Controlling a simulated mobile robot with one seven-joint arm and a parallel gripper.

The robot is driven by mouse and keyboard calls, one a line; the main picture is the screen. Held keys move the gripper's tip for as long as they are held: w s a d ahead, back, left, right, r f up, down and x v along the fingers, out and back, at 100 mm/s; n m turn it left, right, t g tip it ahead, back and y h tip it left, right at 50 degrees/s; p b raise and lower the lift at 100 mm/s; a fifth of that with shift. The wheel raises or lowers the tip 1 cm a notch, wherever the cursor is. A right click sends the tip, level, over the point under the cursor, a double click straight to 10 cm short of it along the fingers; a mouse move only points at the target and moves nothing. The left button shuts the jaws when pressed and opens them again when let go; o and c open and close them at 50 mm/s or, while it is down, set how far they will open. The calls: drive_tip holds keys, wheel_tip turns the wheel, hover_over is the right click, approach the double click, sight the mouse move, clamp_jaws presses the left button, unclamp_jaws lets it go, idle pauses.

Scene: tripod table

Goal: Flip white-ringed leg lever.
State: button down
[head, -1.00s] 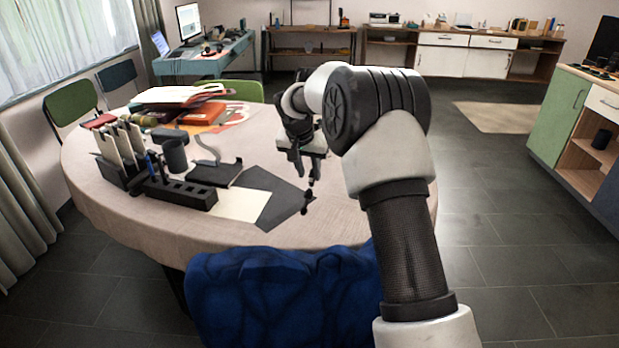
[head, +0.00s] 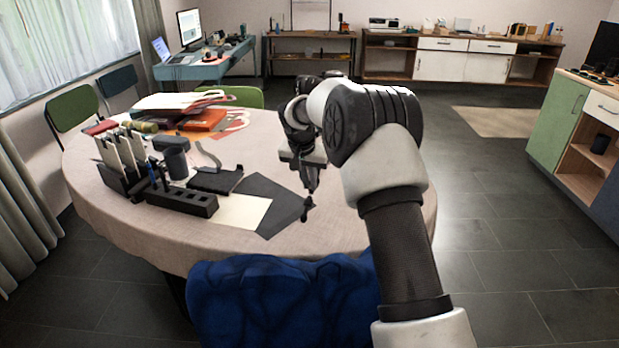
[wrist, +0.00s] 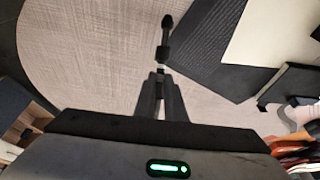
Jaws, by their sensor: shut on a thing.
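A small dark tripod part (head: 307,208) lies at the front right of the table, by the edge of a dark mat. In the wrist view it is a thin black piece (wrist: 165,38) with a rounded far end and a thicker block nearer my fingers. A small pale band (wrist: 162,69) shows between this block and my fingertips; it may be the white ring. My gripper (head: 310,188) points down over the part. In the wrist view its fingers (wrist: 160,76) are together at the part's near end, shut on it. The lever itself is too small or hidden to make out.
The round cloth-covered table (head: 345,215) has bare room right of the part. A dark mat (head: 272,203) and pale sheet (head: 240,211) lie left, with a black slotted block (head: 181,200) beyond. A blue chair back (head: 280,300) stands in front.

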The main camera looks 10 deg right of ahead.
sight(310, 188)
drive_tip(key=shift+w+d+r+g+y+p, duration=0.15)
drive_tip(key=shift+r+g+p, duration=0.2)
drive_tip(key=shift+p, duration=1.05)
drive_tip(key=shift+w+a+r+g+y+p, duration=0.1)
drive_tip(key=shift+r+g+y+p, duration=0.25)
drive_tip(key=shift+p, duration=1.05)
drive_tip(key=shift+w+d+r+g+p, duration=0.15)
drive_tip(key=shift+g+p, duration=0.25)
drive_tip(key=shift+p, duration=1)
drive_tip(key=shift+g+y+p, duration=0.3)
drive_tip(key=shift+g+p, duration=0.2)
drive_tip(key=shift+p, duration=0.7)
drive_tip(key=shift+f+g+p, duration=0.15)
drive_tip(key=shift+g+p, duration=0.15)
drive_tip(key=shift+p, duration=0.05)
drive_tip(key=c, duration=1.8)
unclamp_jaws()
drive_tip(key=shift+r+p, duration=4.35)
drive_tip(key=shift+r, duration=4.35)
